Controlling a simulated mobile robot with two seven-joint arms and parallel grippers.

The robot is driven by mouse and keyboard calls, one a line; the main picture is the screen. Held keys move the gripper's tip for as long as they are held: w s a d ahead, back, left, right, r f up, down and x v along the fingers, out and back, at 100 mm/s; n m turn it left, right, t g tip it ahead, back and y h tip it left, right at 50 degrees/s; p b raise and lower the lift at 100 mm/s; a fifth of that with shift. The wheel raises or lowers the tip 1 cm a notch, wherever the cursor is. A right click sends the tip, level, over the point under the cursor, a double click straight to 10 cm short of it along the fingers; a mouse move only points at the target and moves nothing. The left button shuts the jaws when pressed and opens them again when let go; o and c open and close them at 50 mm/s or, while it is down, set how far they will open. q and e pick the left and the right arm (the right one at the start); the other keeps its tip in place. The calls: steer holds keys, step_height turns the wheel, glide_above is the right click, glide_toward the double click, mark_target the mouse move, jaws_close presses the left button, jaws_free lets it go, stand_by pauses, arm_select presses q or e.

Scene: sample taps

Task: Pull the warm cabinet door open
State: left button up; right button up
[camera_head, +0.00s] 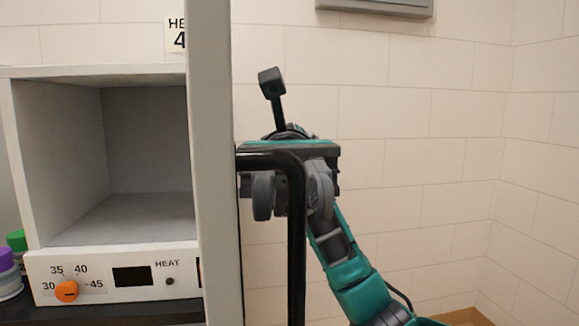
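The warm cabinet (112,270) stands at the left, its empty grey inside in plain sight. Its door (213,180) stands swung out towards me and shows nearly edge-on. A black bar handle (297,240) sticks out from the door's right side and runs down out of the picture. My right gripper (290,193) is at the upper part of the handle, its grey fingers spread to either side of the bar. The bar covers part of the gripper, and I cannot tell whether the fingers touch it. My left gripper is not in view.
An orange dial (66,291) and a dark display (132,276) are on the cabinet's front panel. Purple-capped and green-capped containers (9,275) stand at the far left. A tiled wall (430,90) is behind, with open room to the right of the door.

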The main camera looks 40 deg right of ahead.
steer(key=v, duration=0.8)
steer(key=shift+w+d+b, duration=0.25)
steer(key=shift+b, duration=0.15)
